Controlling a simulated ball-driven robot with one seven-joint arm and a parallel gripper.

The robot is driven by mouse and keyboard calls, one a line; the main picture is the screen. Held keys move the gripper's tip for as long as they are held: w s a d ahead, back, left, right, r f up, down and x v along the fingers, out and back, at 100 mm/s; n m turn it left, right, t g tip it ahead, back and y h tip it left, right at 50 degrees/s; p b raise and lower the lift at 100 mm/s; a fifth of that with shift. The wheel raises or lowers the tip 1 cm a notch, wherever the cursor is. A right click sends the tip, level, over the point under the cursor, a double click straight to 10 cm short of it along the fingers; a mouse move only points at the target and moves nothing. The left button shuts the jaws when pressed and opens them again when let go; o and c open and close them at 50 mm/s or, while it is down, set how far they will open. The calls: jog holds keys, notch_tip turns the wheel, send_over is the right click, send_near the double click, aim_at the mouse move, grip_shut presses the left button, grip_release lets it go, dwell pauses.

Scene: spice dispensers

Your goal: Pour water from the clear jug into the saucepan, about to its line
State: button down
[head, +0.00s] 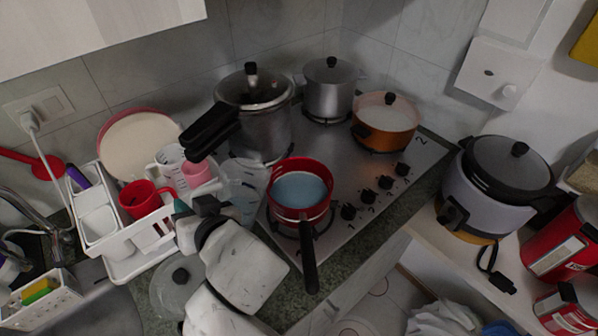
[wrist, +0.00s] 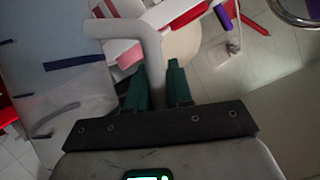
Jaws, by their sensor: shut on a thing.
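The red saucepan (head: 301,208) sits on the near left of the hob, its black handle pointing toward me. Pale blue water (head: 299,188) shows inside it. The clear jug (head: 246,184) is beside the saucepan's left rim, and its exact tilt is hard to tell. My gripper (head: 196,206) is shut on the jug's handle. In the wrist view, the green fingers of my gripper (wrist: 157,86) are on either side of the pale handle (wrist: 152,58), and the jug body (wrist: 62,95) fills the left side. The water level in the jug and the saucepan's line cannot be made out.
A white dish rack (head: 122,268) with a red mug (head: 142,199) stands left of my gripper. A pressure cooker (head: 254,115), a steel pot (head: 329,88) and an orange pot (head: 385,124) are behind the saucepan. A rice cooker (head: 492,190) is at right.

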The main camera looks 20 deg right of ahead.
aim_at(208, 189)
jog(key=d+r, duration=0.1)
jog(key=d+r+m+y, duration=0.1)
jog(key=d+r+m+p, duration=0.1)
jog(key=r, duration=0.1)
jog(key=shift+w+d+r+y, duration=0.1)
jog(key=shift+w+y, duration=0.2)
jog(key=shift+w, duration=0.1)
jog(key=shift+w+d+r+m+y, duration=0.1)
jog(key=shift+d+r+m+y, duration=0.15)
jog(key=shift+r+m, duration=0.3)
jog(key=shift+d+r+m+y, duration=0.15)
jog(key=shift+d+r+m, duration=0.2)
jog(key=shift+r, duration=0.3)
jog(key=shift+w+d+r+m+y, duration=0.15)
jog(key=shift+r+m+y, duration=0.1)
jog(key=shift+r, duration=0.2)
jog(key=shift+s+d+r+m+y, duration=0.15)
jog(key=shift+r+m, duration=0.1)
jog(key=shift+r, duration=0.2)
jog(key=shift+w+d+r+m+t+y, duration=0.2)
jog(key=shift+d+r+m, duration=0.2)
jog(key=shift+r, duration=0.15)
jog(key=shift+w+d+r+m+t+y, duration=0.1)
jog(key=shift+d+r+m+y, duration=0.1)
jog(key=shift+d+r+m, duration=0.25)
dwell(3.7)
